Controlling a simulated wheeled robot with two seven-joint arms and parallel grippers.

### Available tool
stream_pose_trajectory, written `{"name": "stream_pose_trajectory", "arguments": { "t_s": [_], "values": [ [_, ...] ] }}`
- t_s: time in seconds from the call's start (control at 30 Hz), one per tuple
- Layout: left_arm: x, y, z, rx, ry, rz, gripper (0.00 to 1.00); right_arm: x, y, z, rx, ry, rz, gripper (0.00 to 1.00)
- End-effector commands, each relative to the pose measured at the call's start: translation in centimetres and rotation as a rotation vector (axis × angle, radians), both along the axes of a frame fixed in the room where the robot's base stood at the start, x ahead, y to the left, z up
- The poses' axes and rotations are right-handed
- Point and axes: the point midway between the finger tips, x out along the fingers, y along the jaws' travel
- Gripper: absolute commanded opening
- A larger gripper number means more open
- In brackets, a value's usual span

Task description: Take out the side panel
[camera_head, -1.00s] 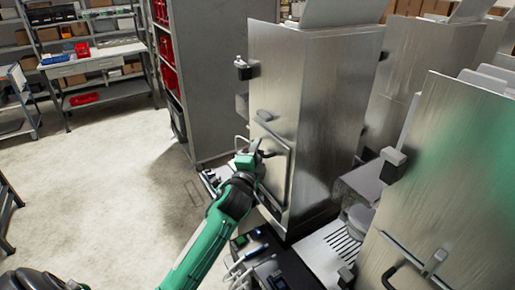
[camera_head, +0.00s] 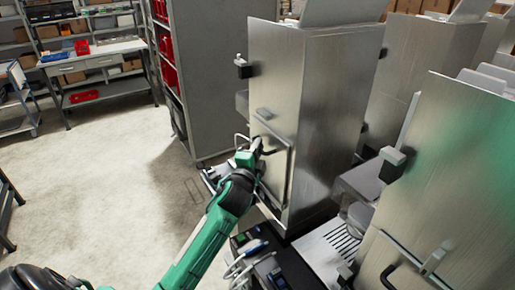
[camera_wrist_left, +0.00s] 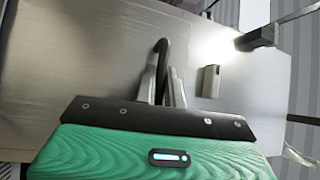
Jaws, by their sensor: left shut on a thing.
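The side panel (camera_head: 275,170) is a metal plate low on the left face of the tall steel dispenser (camera_head: 335,110). My left gripper (camera_head: 259,149) is at the panel's upper part. In the left wrist view its fingers (camera_wrist_left: 162,88) are shut on the dark curved handle (camera_wrist_left: 162,48) against the brushed metal. A small grey latch (camera_head: 264,113) is on the dispenser face just above the panel and also shows in the wrist view (camera_wrist_left: 211,81). My forearm and gripper hide part of the panel's lower left. My right gripper is not in view.
Another steel dispenser (camera_head: 450,180) stands close at the right, with a dark handle. Cables and small devices (camera_head: 252,262) lie on the dark base below. A grey cabinet (camera_head: 215,80) with red bins is behind. Open floor (camera_head: 100,180) is at the left.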

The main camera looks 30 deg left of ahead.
Motion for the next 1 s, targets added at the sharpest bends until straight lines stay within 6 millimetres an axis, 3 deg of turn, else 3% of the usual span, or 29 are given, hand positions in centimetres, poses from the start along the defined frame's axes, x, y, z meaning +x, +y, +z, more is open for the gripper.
{"name": "stream_pose_trajectory", "arguments": {
  "t_s": [1.0],
  "values": [
    [0.0,0.0,3.2,0.001,-0.004,0.0,0.0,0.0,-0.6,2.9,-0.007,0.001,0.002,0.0]
  ]
}}
